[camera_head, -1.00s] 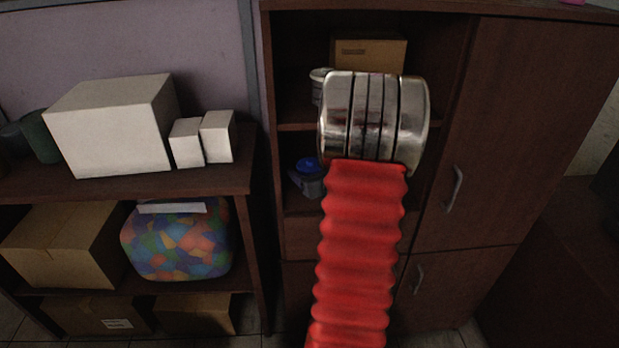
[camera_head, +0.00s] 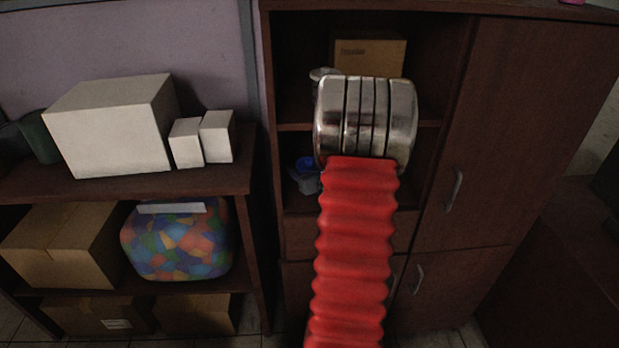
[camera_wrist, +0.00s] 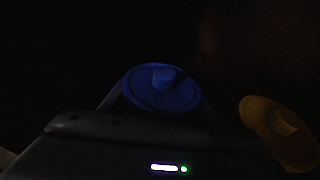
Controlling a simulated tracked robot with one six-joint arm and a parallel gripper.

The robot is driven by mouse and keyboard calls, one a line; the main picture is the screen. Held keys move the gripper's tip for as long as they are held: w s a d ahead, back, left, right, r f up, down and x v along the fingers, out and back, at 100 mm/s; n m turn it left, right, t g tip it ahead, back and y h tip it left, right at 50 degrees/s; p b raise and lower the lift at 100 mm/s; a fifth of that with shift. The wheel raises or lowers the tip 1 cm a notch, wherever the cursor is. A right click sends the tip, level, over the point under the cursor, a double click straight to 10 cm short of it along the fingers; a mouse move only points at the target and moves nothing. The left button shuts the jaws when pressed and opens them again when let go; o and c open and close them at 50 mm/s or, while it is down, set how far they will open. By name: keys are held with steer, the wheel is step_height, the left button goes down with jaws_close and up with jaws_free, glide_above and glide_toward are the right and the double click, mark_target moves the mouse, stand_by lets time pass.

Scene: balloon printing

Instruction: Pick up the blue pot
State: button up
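The blue pot (camera_wrist: 162,88) shows as a round blue top with a raised knob in the dark wrist view. It is just beyond the dark body of my gripper (camera_wrist: 158,108), near the picture's middle. Faint edges flank the pot on both sides, but it is too dark to see whether the fingers touch it. In the head view, the blue top (camera_head: 305,163) shows on the cabinet's middle shelf, left of my arm, with a grey shape below it. My arm hides much of that shelf.
A yellow round top (camera_wrist: 280,130) is close at the right in the wrist view. The dark wooden cabinet (camera_head: 490,130) encloses the shelf. A cardboard box (camera_head: 370,55) stands on the shelf above. White boxes (camera_head: 112,125) stand on the left shelf unit.

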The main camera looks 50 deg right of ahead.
mark_target(304, 158)
steer(key=c, duration=0.6)
steer(key=shift+r, duration=0.15)
steer(key=shift+r, duration=1.5)
steer(key=shift+s+r, duration=0.1)
steer(key=shift+r, duration=0.1)
steer(key=s+a, duration=0.4)
steer(key=s, duration=0.4)
steer(key=s+a, duration=0.4)
steer(key=s, duration=0.4)
steer(key=shift+f, duration=0.1)
